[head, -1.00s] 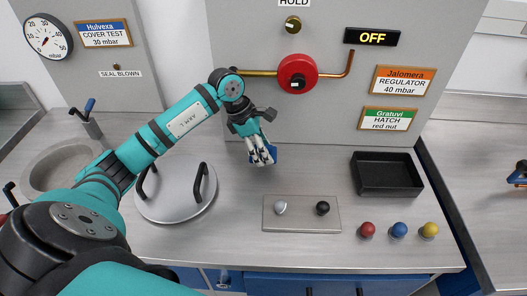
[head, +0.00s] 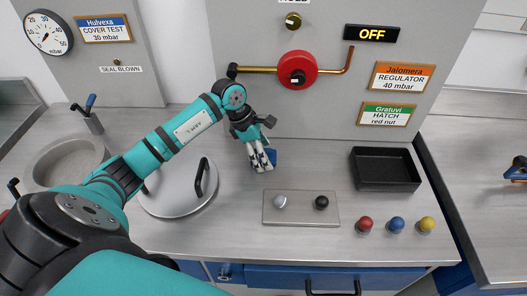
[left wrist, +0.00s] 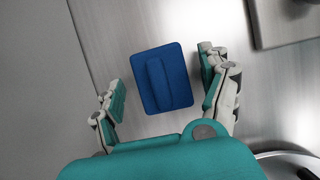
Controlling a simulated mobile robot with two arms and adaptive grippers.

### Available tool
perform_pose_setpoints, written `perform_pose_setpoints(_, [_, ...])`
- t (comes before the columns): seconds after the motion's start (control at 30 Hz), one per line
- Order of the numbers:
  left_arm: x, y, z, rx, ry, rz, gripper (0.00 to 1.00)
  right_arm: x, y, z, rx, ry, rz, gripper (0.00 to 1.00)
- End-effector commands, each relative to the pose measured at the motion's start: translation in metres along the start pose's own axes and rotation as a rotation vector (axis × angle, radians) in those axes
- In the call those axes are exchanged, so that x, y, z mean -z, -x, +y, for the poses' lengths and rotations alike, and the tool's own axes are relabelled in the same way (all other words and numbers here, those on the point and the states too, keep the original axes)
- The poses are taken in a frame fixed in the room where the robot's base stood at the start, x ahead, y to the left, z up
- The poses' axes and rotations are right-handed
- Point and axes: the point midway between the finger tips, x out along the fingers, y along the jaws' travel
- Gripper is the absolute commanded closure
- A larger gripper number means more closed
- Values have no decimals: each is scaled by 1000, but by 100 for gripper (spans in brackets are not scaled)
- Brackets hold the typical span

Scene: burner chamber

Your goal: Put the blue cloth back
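The blue cloth (left wrist: 162,78) is a folded dark blue pad with a raised ridge along its middle. It lies on the metal counter behind my left gripper in the head view (head: 271,156), mostly hidden by the fingers. My left gripper (head: 262,169) points down with its fingers at the cloth. In the left wrist view my left gripper (left wrist: 160,82) is open, with one finger on each side of the cloth and a visible gap to it. My right gripper is not in view.
A round lid (head: 178,190) with black handles lies left of the gripper. A grey plate with two knobs (head: 300,208) is in front. A black tray (head: 385,170) and red, blue and yellow knobs (head: 396,225) are to the right.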

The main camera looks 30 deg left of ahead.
Motion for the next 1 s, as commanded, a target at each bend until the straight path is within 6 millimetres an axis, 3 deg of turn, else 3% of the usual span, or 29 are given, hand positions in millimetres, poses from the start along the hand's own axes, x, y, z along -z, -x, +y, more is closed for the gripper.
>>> perform_pose_setpoints(0.37, [0, 11, 1, -3, -1, 1, 22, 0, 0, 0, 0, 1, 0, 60])
perform_pose_setpoints(0.8, [0, 99, 1, -5, 0, 1, 22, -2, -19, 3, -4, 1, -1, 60])
perform_pose_setpoints(1.0, [-1, 119, 0, 0, 0, 0, 22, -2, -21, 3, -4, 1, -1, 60])
